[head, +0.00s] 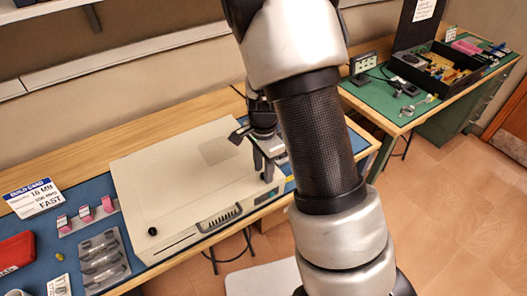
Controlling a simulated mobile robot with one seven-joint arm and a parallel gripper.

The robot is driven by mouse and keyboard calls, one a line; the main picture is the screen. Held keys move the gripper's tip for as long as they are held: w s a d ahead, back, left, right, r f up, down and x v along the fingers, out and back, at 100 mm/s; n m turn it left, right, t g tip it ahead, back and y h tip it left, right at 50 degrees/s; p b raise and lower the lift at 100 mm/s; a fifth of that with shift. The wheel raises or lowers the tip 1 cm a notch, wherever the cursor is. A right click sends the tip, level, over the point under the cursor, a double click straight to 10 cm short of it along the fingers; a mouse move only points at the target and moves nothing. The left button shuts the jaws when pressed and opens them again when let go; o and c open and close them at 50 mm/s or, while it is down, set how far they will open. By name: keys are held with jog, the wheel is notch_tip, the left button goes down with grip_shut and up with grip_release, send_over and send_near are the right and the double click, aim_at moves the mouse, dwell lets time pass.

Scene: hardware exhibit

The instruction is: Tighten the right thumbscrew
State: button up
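A beige computer case (190,180) lies flat on the near wooden bench. A black thumbscrew (152,231) shows at its front left corner. My gripper (269,174) points down at the case's front right corner, with its fingers at or just above the edge. The right thumbscrew is not visible; the fingers cover the spot where it would sit. I cannot tell whether the fingers are touching anything or closed on it.
On the blue mat left of the case are a build card (34,198), pink parts (84,211), a grey tray (102,262) and a red box (16,252). A green-topped bench (378,101) with a black parts box (436,68) stands at right. My arm blocks the middle.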

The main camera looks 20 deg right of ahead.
notch_tip(320, 180, up, 17)
jog(key=p, duration=0.1)
jog(key=shift+p, duration=0.3)
jog(key=s+r+n+t+p, duration=0.2)
jog(key=s+r+n+t, duration=0.3)
jog(key=s+r+n, duration=0.9)
jog(key=s+r, duration=0.1)
jog(key=s, duration=0.3)
jog(key=shift+n+t, duration=0.3)
